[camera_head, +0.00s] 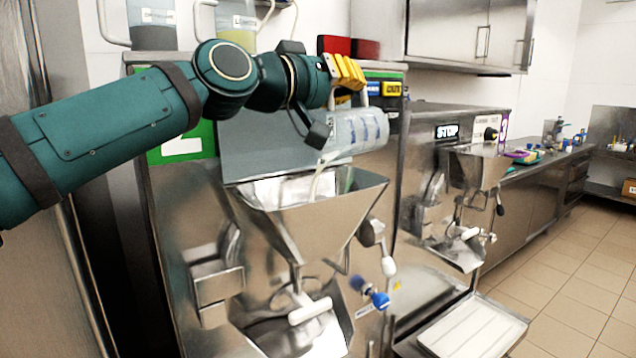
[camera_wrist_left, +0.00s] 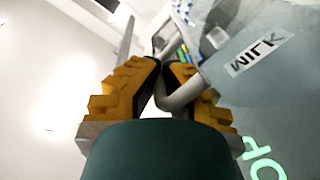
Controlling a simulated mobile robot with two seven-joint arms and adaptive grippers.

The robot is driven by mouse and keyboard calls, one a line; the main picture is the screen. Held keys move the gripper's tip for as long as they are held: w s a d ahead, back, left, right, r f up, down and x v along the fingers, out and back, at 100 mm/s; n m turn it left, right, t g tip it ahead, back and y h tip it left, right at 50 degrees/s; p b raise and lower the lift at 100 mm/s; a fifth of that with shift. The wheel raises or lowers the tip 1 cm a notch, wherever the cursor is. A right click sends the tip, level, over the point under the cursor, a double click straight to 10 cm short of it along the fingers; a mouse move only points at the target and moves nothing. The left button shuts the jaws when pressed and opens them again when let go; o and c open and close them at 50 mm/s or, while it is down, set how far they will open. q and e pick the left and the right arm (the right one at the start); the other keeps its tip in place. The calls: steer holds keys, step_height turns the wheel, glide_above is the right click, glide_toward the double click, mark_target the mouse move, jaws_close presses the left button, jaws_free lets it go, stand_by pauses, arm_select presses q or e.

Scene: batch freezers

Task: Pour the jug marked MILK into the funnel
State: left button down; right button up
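My left gripper (camera_head: 346,72), with yellow fingers, is shut on the handle of the clear jug (camera_head: 362,130). The jug is tipped on its side above the steel funnel (camera_head: 325,222) of the front machine. A thin pale stream (camera_head: 317,180) runs from the jug's mouth down into the funnel. In the left wrist view the jug's handle (camera_wrist_left: 180,95) passes between the fingers (camera_wrist_left: 162,85), and the label MILK (camera_wrist_left: 256,54) shows on the jug. The liquid's level in the funnel is hidden. My right gripper is not in view.
Two more labelled jugs (camera_head: 152,22) (camera_head: 237,25) stand on top of the front machine at the left. Red boxes (camera_head: 348,46) are behind my gripper. A second machine with a STOP sign (camera_head: 447,131) stands to the right. The tiled floor (camera_head: 575,260) at right is clear.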

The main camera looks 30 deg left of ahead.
mark_target(327, 111)
arm_select(q)
steer(key=shift+s+a+r+t, duration=0.1)
steer(key=shift+s+r+t, duration=0.05)
steer(key=shift+s+t, duration=0.3)
steer(key=shift+s+a+r+t+h, duration=0.15)
steer(key=shift+s+t+h, duration=0.15)
steer(key=shift+s+t, duration=0.15)
steer(key=shift+s+a+r+t+h, duration=0.1)
steer(key=shift+s+t+h, duration=0.2)
steer(key=shift+s, duration=0.25)
steer(key=shift+s+a+t, duration=0.2)
steer(key=shift+s+t, duration=0.2)
steer(key=shift+w+a, duration=0.1)
steer(key=shift+w, duration=0.1)
steer(key=shift+w+d+f+g+y, duration=0.2)
steer(key=shift+w+d+g+y, duration=0.05)
steer(key=shift+w+g, duration=0.35)
steer(key=shift+w+d+f+g+y, duration=0.2)
steer(key=shift+w+g+y, duration=0.05)
steer(key=shift+w+g, duration=0.3)
steer(key=shift+w, duration=0.1)
